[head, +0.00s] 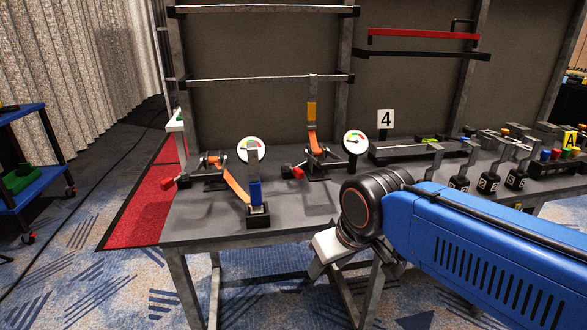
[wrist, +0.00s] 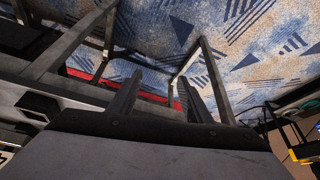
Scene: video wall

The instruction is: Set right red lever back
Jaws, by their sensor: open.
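The right red lever (head: 297,172) is at the middle of the table, its red-tipped handle reaching left and toward the front from a black base with an orange arm. A similar left red lever (head: 168,183) points to the front left. My gripper (wrist: 159,78) shows in the wrist view with two dark fingers apart and nothing between them. In the head view my wrist is in front of the table, right of and nearer than the right lever; the fingers are mostly hidden there.
Number blocks (head: 487,182) stand to the right, beyond my arm. A blue cart (head: 30,190) is at far left. Metal bars cross the back frame.

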